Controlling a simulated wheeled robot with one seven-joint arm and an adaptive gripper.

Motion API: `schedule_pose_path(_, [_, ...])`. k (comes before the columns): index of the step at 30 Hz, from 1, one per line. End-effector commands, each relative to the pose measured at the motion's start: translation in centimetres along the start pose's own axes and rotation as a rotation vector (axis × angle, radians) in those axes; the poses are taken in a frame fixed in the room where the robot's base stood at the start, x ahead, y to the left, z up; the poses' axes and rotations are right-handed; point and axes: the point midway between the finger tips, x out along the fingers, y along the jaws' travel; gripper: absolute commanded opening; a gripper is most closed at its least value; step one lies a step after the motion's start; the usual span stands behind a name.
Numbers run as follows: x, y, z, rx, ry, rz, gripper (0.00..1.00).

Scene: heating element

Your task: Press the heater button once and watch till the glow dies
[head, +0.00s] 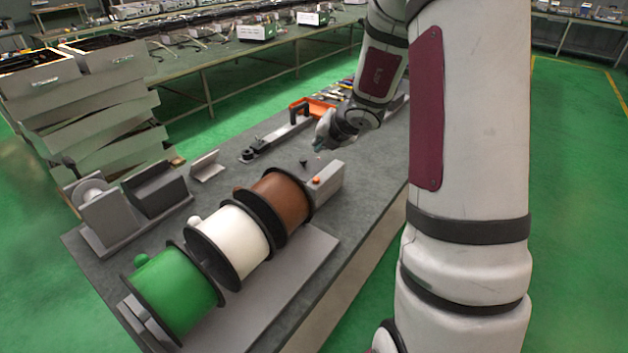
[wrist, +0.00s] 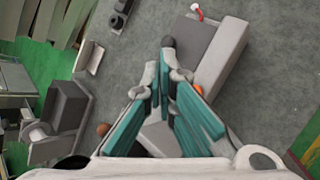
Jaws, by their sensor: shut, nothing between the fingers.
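The heater unit appears to be a grey box (head: 328,182) at the table's right edge, beside the brown spool. An orange button (head: 316,181) sits on its near end. In the wrist view, the grey box (wrist: 222,58) lies just beyond and right of my fingertips, and the orange button (wrist: 197,88) shows beside the right finger, partly hidden. My gripper (head: 319,146) is shut and empty, above the table behind the box; its teal fingers also show in the wrist view (wrist: 168,62). A small red-tipped white piece (wrist: 197,12) shows beyond the box. I cannot make out a clear glow.
Brown (head: 276,202), white (head: 232,241) and green (head: 176,292) spools stand in a row along the near table. A grey machine (head: 108,214) stands at left.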

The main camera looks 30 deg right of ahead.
Motion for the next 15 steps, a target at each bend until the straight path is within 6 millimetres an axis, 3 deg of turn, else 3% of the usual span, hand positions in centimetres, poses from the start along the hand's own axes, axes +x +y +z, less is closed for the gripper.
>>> schedule_pose_path(15, [4.4,-3.0,-3.0,0.001,0.0,0.0,0.0])
